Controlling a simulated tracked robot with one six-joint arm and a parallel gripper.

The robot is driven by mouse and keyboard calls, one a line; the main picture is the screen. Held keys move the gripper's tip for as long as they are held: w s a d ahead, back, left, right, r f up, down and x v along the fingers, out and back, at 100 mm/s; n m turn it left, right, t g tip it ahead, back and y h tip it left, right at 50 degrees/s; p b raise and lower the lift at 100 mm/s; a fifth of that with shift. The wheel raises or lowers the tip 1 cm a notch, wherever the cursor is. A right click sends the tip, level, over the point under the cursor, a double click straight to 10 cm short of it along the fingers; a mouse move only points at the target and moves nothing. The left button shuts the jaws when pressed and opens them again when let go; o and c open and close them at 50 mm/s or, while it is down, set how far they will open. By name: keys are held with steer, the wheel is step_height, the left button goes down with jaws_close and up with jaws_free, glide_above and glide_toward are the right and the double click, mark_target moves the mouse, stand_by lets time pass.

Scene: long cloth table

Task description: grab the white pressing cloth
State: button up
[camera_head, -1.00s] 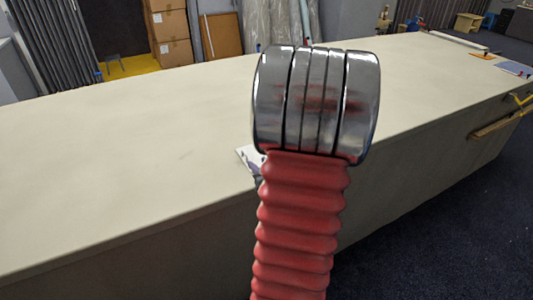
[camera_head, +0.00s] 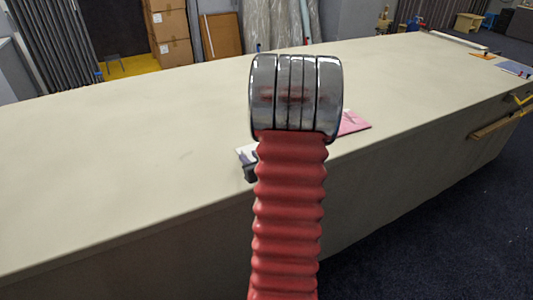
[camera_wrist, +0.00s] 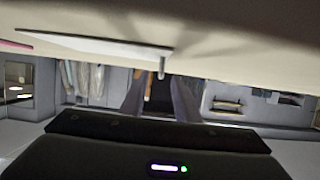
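A flat white piece, which looks like the white pressing cloth (camera_head: 245,153), shows on the table's front edge, just left of my arm in the head view. My arm hides most of it. In the wrist view a thin white sheet (camera_wrist: 95,45) lies along the table surface, with a small grey peg-like part at its right end. In the head view the fingers are hidden behind my arm.
A pink sheet (camera_head: 353,122) lies on the table (camera_head: 120,150) just right of my arm. Paper items (camera_head: 514,68) and a white roll (camera_head: 458,41) lie at the far right end. A wooden bar (camera_head: 500,122) is at the table's front side. The table's left part is clear.

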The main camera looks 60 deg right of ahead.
mark_target(244, 152)
steer(key=shift+x, duration=2.6)
steer(key=shift+r, duration=0.1)
jaws_close()
